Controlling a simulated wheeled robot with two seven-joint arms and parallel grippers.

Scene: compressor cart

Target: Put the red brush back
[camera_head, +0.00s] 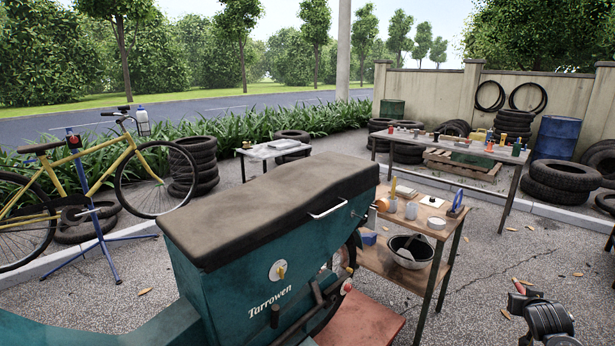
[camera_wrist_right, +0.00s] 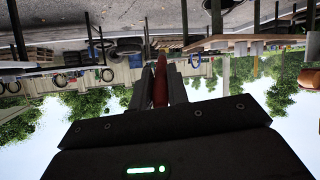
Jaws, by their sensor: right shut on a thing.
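My right gripper (camera_head: 526,292) is at the lower right of the head view, over bare pavement and apart from the wooden cart. In the right wrist view its fingers (camera_wrist_right: 160,85) are shut on a slim, tapered red thing (camera_wrist_right: 160,78), which looks like the handle of the red brush. A bit of the red brush (camera_head: 518,285) shows at the fingertips in the head view; its far end cannot be made out. My left gripper is not in view.
A teal Tarrowen scooter (camera_head: 235,285) fills the front. A long table (camera_head: 455,150) stands behind.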

